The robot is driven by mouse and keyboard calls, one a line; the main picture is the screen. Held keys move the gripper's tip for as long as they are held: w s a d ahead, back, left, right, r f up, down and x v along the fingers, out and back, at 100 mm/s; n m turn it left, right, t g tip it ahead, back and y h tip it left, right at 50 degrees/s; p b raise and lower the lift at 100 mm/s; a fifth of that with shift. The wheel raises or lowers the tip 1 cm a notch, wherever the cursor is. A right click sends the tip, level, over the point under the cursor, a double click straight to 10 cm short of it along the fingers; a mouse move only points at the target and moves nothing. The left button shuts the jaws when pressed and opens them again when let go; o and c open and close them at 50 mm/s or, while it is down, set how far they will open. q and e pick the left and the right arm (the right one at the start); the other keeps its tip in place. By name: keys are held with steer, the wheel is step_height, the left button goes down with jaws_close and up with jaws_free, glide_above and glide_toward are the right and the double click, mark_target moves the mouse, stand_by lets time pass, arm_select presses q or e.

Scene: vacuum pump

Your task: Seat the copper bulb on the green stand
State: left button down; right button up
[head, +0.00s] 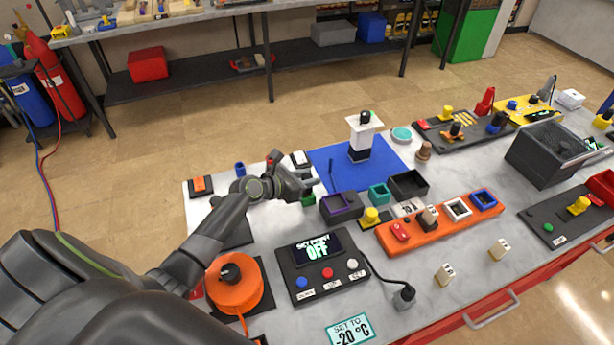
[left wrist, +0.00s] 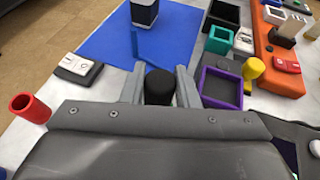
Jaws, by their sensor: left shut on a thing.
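My left gripper (head: 308,186) is above the left part of the table, just left of the blue mat. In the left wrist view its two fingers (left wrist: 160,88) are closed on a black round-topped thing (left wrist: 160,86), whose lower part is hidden. A small green block (head: 307,199), perhaps the green stand, shows right below the fingertips in the head view. I cannot tell whether it touches the held thing. A brown-copper bulb-like piece (head: 424,151) stands upright right of the mat, away from my gripper. I cannot tell for sure whether it is the copper bulb. My right gripper is not in view.
The blue mat (head: 335,178) carries a white-and-black pump-like column (head: 361,138). A purple-rimmed box (head: 340,206), a teal box (head: 379,193) and a black bin (head: 408,185) stand close right of my gripper. A control box (head: 318,268) and an orange reel (head: 235,283) lie nearer.

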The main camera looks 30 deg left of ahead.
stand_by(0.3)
arm_select(q)
steer(key=c, duration=1)
jaws_free()
steer(key=shift+c, duration=0.2)
step_height(320, 180, up, 2)
steer(key=p, duration=0.3)
steer(key=shift+r, duration=0.25)
steer(key=shift+r+p, duration=0.8)
steer(key=shift+r, duration=2.4)
